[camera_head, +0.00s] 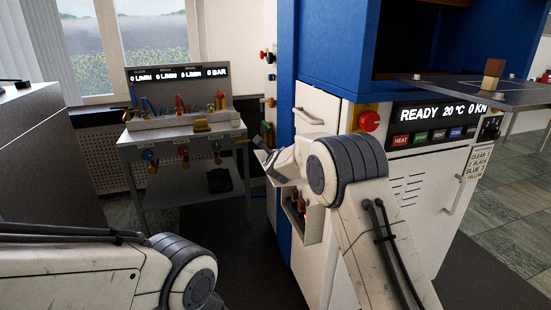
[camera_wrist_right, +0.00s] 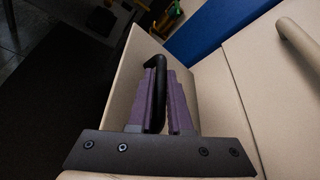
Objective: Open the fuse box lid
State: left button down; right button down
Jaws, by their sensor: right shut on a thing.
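The fuse box lid is a beige panel on the side of the press; its lower part (camera_head: 312,232) shows below my right arm in the head view. It stands out at an angle, with small red-orange parts visible behind its edge. In the right wrist view the lid (camera_wrist_right: 124,82) carries a black bar handle (camera_wrist_right: 160,75). My right gripper (camera_wrist_right: 163,75) is shut on this handle, with a purple finger on each side. My right arm hides the upper part of the fuse box in the head view. My left gripper is out of view.
The blue and white press (camera_head: 420,175) fills the right, with a red button (camera_head: 369,121) and a lit display. A white door handle (camera_head: 309,116) is above my right wrist. A grey bench (camera_head: 185,150) with gauges and valves stands behind left. Dark floor lies between.

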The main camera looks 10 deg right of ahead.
jog(key=shift+d, duration=0.15)
jog(key=c, duration=1.1)
grip_release()
jog(key=shift+s+r, duration=0.1)
jog(key=shift+s, duration=0.2)
jog(key=b+v, duration=0.1)
jog(key=v, duration=0.8)
jog(key=shift+s+r+b, duration=0.2)
jog(key=shift+s+b, duration=0.15)
jog(key=shift+b, duration=0.05)
